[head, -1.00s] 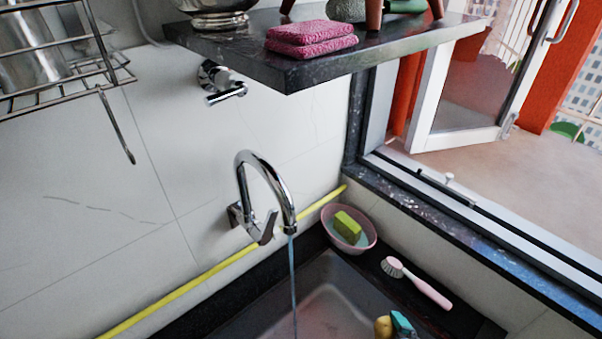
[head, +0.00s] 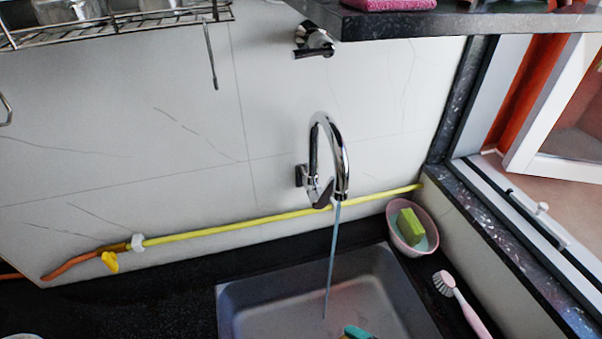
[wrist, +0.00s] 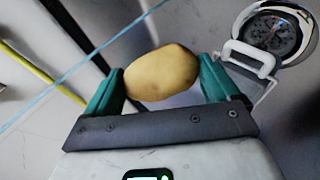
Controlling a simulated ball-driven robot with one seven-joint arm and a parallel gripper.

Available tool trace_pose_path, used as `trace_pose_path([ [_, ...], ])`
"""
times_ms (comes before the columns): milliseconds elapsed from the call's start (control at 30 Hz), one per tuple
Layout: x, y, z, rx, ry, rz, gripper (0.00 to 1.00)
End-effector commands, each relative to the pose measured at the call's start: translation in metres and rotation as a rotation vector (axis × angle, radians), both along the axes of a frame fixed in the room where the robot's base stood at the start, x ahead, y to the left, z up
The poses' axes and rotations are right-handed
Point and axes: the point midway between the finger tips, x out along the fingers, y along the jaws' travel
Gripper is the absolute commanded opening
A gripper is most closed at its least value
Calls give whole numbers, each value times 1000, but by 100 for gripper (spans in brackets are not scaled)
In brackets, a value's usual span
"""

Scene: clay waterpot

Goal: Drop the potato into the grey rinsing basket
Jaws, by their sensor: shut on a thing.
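The yellow-brown potato (wrist: 161,73) is held between the two teal fingers of my gripper (wrist: 162,80) in the wrist view. My gripper is shut on it, one finger at each end. In the head view only a teal tip of my gripper (head: 356,332) shows at the bottom edge, over the front of the sink.
The faucet (head: 335,155) runs a thin blue stream into the grey sink (head: 255,290). A pink bowl with a green sponge (head: 410,226) and a pink brush (head: 458,300) stand right of it. A yellow hose (head: 240,227) lies along the wall.

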Motion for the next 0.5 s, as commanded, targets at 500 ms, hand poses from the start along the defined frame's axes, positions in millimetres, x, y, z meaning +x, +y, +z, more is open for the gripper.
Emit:
trace_pose_path([
  [500, -78, 92, 23, 6, -12, 964, 55],
])
